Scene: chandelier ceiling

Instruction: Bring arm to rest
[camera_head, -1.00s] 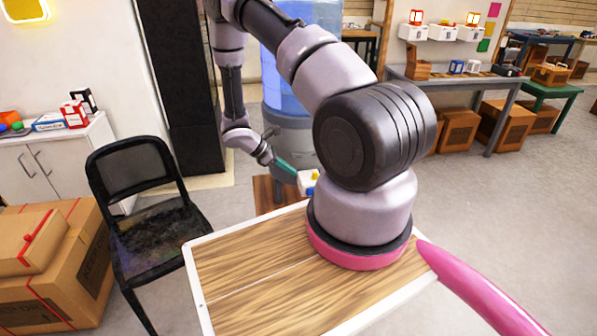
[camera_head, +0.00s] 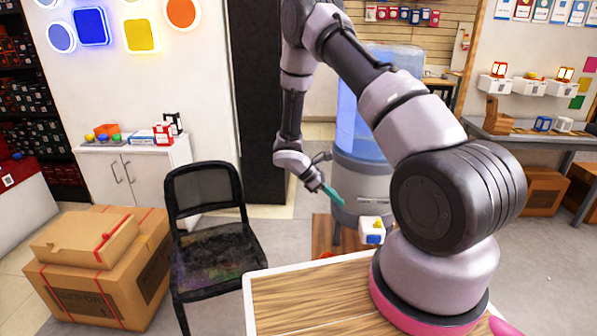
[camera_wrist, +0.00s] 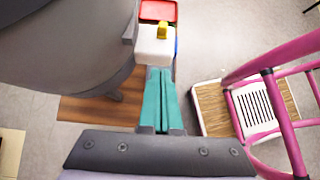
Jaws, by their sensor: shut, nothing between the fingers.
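My arm reaches from its mount on my wooden-topped base up and forward, then bends down to my gripper (camera_head: 333,195). The gripper has teal fingers and hangs in front of the water dispenser (camera_head: 360,175). In the wrist view the two fingers (camera_wrist: 159,72) lie side by side, shut and empty. A white block with yellow and blue parts (camera_head: 371,231) is below and right of the fingertips in the head view, apart from them. In the wrist view the white block (camera_wrist: 155,48) appears just past the fingertips.
A wooden stand (camera_head: 325,232) is below the gripper. A black chair (camera_head: 209,225) stands left of my base, with cardboard boxes (camera_head: 95,270) beyond it. A white cabinet (camera_head: 130,172) and a dark column (camera_head: 272,120) are behind.

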